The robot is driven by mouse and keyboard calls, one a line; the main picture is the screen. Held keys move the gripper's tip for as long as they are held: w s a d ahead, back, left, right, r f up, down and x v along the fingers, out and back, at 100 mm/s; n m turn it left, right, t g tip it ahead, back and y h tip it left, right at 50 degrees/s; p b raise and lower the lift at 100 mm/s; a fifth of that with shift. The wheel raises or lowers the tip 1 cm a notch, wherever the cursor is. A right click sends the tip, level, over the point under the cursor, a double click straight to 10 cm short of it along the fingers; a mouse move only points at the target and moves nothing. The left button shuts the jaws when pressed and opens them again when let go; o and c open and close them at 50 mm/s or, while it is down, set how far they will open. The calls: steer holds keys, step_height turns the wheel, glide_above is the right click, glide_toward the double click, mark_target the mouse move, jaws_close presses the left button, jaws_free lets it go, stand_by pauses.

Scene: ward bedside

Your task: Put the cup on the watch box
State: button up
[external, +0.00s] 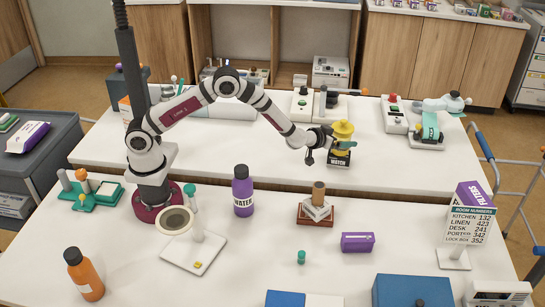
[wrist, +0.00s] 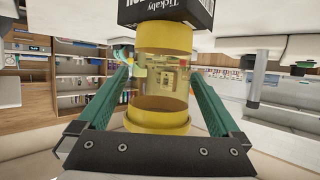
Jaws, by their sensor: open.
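The cup (external: 343,131), yellow at both ends with a clear middle, stands upright on the watch box (external: 339,159), a small dark box with a WATCH label on the back table. The wrist view is upside down; there the cup (wrist: 162,121) meets the black box (wrist: 165,12) at the top of the picture. My gripper (external: 340,142) is open around the cup. In the wrist view its two teal fingers (wrist: 160,85) lie on either side, with gaps between them and the cup.
A white device with a green button (external: 301,104) and a grey post stands behind the cup, and a red-and-green button unit (external: 394,115) to the right. A purple water bottle (external: 243,192) and a stacked block (external: 317,208) are on the front table.

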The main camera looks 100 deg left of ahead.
steer(key=s+d+r+m+g+h, duration=0.1)
steer(key=s+d+r+m+h, duration=0.4)
steer(key=s+d, duration=0.65)
steer(key=s+d+r+m+g+h, duration=0.1)
steer(key=s+d+r+m+h, duration=0.55)
steer(key=d, duration=0.85)
steer(key=s+a+f+m+g+y, duration=0.1)
steer(key=s+a+g+y, duration=0.1)
steer(key=s, duration=1.2)
steer(key=s+a+m+g+y, duration=0.2)
steer(key=s+g, duration=0.3)
steer(key=s, duration=0.9)
steer(key=shift+f+g, duration=0.3)
steer(key=shift+f, duration=0.05)
steer(key=shift+s, duration=0.1)
